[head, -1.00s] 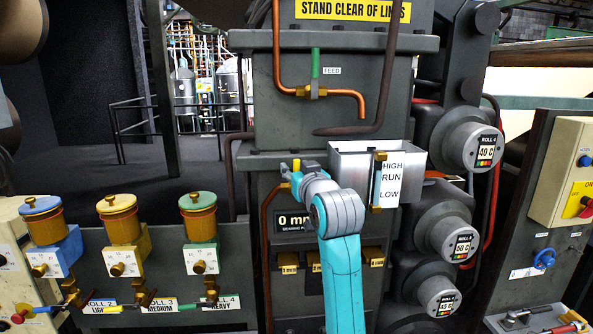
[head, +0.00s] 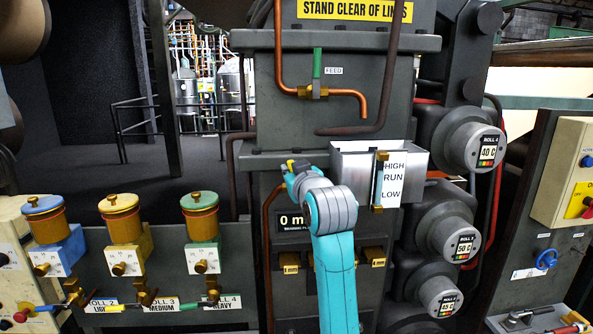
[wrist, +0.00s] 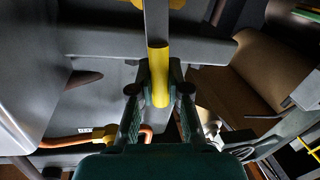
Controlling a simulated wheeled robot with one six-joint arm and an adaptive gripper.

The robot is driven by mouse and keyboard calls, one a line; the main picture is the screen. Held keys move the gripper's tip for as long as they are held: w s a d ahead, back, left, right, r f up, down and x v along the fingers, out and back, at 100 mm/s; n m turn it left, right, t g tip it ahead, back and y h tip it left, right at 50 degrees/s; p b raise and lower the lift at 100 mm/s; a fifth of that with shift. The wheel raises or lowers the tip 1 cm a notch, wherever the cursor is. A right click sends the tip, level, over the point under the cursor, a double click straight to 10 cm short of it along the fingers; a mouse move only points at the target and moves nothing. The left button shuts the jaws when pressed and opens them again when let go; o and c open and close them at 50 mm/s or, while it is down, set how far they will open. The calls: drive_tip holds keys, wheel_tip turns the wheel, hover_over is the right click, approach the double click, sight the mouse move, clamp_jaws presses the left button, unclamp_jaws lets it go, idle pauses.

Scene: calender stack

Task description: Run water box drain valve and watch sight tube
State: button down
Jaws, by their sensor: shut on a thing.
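The steel water box (head: 352,165) sits at the middle of the machine. The sight tube (head: 379,182) stands upright on its front between brass fittings, beside a HIGH, RUN, LOW label (head: 393,182). The water level in the tube is too small to read. My gripper (head: 294,172) is just left of the box. In the wrist view, my gripper (wrist: 160,88) is shut on a yellow lever grip (wrist: 158,72) with a grey metal shaft, likely the drain valve handle. In the head view my fingers mostly hide the valve.
A copper feed pipe (head: 362,105) and a dark pipe (head: 355,131) hang above the box. Roll ends (head: 476,146) jut out at the right. Three lubricator cups (head: 121,220) stand at the left.

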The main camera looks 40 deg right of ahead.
drive_tip(key=shift+w+a+f+n+g, duration=0.3)
drive_tip(key=shift+a+n, duration=0.2)
drive_tip(key=shift+n, duration=0.55)
drive_tip(key=shift+w+a+f+n+g, duration=0.15)
drive_tip(key=shift+w+a+f+n, duration=0.3)
drive_tip(key=shift+n, duration=0.55)
drive_tip(key=shift+w+a+f+n+g, duration=0.3)
drive_tip(key=shift+a+n, duration=0.25)
drive_tip(key=shift+n, duration=0.5)
drive_tip(key=c, duration=1.1)
unclamp_jaws()
drive_tip(key=v, duration=1.2)
drive_tip(key=shift+w+a+f, duration=0.1)
drive_tip(key=shift+a, duration=0.1)
idle(2.0)
